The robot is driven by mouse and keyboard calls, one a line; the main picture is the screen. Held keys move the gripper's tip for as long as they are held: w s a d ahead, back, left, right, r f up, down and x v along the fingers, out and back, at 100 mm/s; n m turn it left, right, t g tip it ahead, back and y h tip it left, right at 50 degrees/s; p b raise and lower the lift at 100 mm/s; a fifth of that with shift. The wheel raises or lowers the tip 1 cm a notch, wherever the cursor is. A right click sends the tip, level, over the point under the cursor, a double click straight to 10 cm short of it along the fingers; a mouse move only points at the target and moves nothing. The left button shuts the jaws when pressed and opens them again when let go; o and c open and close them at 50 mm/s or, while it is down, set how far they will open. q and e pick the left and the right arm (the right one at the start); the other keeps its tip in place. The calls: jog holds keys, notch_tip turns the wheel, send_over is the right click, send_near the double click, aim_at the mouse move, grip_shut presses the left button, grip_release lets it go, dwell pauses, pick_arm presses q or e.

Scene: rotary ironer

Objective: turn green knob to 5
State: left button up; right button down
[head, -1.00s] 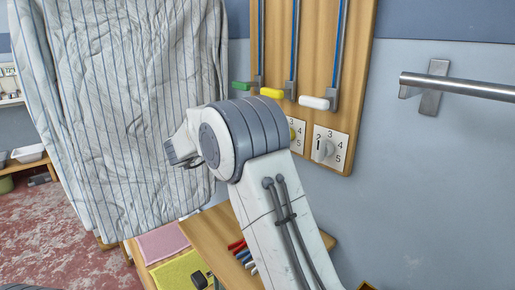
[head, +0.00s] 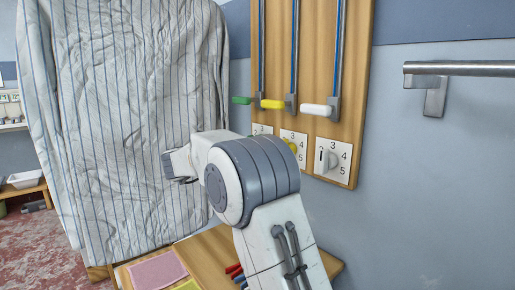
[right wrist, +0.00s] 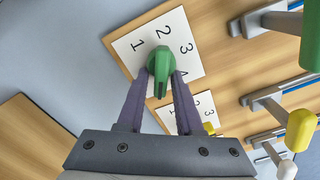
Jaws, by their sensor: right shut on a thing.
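The green knob (right wrist: 160,64) is on a white number plate (right wrist: 128,44) in the right wrist view, with 1, 2, 3 and part of a 4 showing. The 5 is hidden. My right gripper (right wrist: 161,77) is shut on the green knob, one dark finger on each side. The knob's long axis runs roughly up and down in that picture; I cannot tell which number it marks. In the head view my right arm covers the knob and the gripper, and only the top of its plate (head: 262,129) shows. My left gripper is not in view.
On the wooden panel (head: 276,50) are green (head: 242,100), yellow (head: 272,104) and white (head: 316,110) slider handles. A striped cloth (head: 120,120) hangs left; a metal rail (head: 460,68) juts out right.

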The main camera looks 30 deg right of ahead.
jog(key=c, duration=0.8)
grip_release()
jog(key=shift+w+a, duration=0.1)
jog(key=shift+c, duration=0.2)
jog(key=s+a, duration=0.1)
jog(key=a, duration=0.9)
jog(key=shift+s+a, duration=0.2)
jog(key=shift+s, duration=0.05)
